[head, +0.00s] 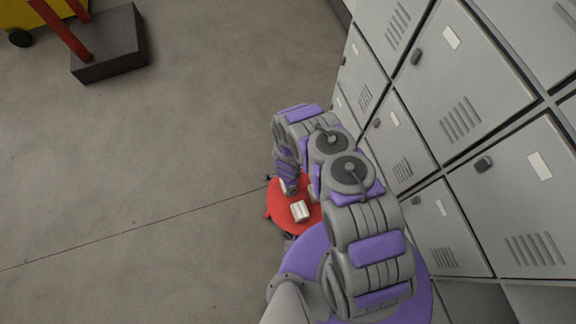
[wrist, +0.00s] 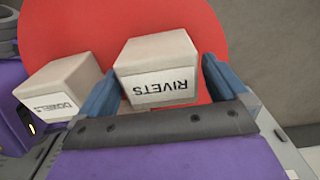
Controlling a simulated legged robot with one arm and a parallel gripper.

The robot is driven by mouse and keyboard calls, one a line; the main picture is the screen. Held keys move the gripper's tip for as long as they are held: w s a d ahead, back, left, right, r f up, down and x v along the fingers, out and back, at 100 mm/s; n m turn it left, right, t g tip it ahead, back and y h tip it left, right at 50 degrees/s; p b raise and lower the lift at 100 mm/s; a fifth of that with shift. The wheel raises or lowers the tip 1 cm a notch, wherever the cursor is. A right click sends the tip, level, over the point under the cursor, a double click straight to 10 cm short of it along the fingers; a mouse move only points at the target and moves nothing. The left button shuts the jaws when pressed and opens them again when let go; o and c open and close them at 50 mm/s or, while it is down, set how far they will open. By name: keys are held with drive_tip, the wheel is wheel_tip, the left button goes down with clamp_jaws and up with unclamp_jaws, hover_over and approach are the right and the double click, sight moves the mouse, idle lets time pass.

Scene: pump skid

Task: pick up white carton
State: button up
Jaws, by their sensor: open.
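An off-white carton (wrist: 157,68) labelled "RIVETS" stands on a red round top (wrist: 60,20) in the wrist view. My gripper (wrist: 162,76) is open, with one blue finger on each side of this carton. I cannot tell whether the fingers touch it. A second off-white carton (wrist: 62,85), its label partly hidden and seemingly reading "DOWELS", sits just left of the left finger. In the head view my gripper (head: 288,188) is over the red top (head: 280,212), and one carton (head: 300,210) shows beside it. The other carton is mostly hidden by my gripper there.
Grey lockers (head: 440,110) stand along the right, close to my arm. A dark block (head: 110,45) with red posts and a yellow wheeled object (head: 35,14) are at the upper left. The concrete floor (head: 130,170) at left is clear.

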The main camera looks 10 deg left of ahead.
wheel_tip(320, 180, down, 3)
drive_tip(key=shift+r+b, duration=0.15)
drive_tip(key=shift+b, duration=0.25)
drive_tip(key=shift+r, duration=0.1)
drive_tip(key=c, duration=1.1)
drive_tip(key=shift+o, duration=0.2)
wheel_tip(320, 180, up, 18)
drive_tip(key=p, duration=0.8)
